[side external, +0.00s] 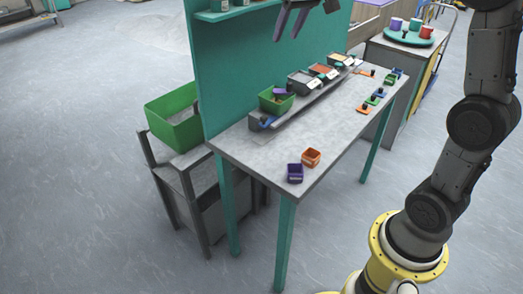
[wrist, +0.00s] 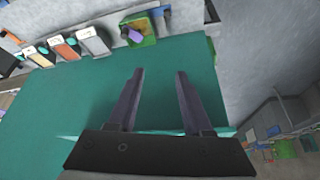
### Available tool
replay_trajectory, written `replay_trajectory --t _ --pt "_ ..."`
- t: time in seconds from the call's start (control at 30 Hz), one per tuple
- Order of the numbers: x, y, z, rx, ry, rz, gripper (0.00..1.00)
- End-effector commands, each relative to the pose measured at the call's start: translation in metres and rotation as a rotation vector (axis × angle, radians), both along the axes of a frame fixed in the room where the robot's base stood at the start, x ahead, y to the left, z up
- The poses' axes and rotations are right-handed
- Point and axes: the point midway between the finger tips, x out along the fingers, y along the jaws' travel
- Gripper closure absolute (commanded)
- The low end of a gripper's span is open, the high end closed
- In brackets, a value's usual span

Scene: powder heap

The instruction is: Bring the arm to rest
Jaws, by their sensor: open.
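My gripper (side external: 296,18) is high above the worktable (side external: 235,150) at the top edge of the side external view, only partly in frame. In the wrist view my gripper (wrist: 158,75) has its two fingers apart with nothing between them. The fingers show in front of the teal back panel (wrist: 60,110), which also shows in the side external view (side external: 260,60). My gripper is well above the tabletop and apart from everything on it.
On the table are a purple box (side external: 295,173), an orange box (side external: 311,157) and a green bin (side external: 276,102) with a purple item in it. Several grey bins (side external: 303,84) line the back. A teal shelf (side external: 235,11) is on the panel. A green crate (side external: 175,122) stands left.

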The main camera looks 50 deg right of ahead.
Motion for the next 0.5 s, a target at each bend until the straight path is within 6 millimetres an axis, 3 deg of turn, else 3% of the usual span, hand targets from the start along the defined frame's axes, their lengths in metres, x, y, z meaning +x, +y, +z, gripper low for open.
replay_trajectory --t 0.1,0.23,0.37,0.5 --pt "-0.049 0.038 0.02 -0.011 -0.042 0.068 0.5" --pt "-0.104 0.07 0.024 -0.018 -0.076 0.135 0.5" --pt "-0.162 0.094 0.011 -0.023 -0.099 0.202 0.5" --pt "-0.22 0.111 -0.022 -0.026 -0.109 0.269 0.5"
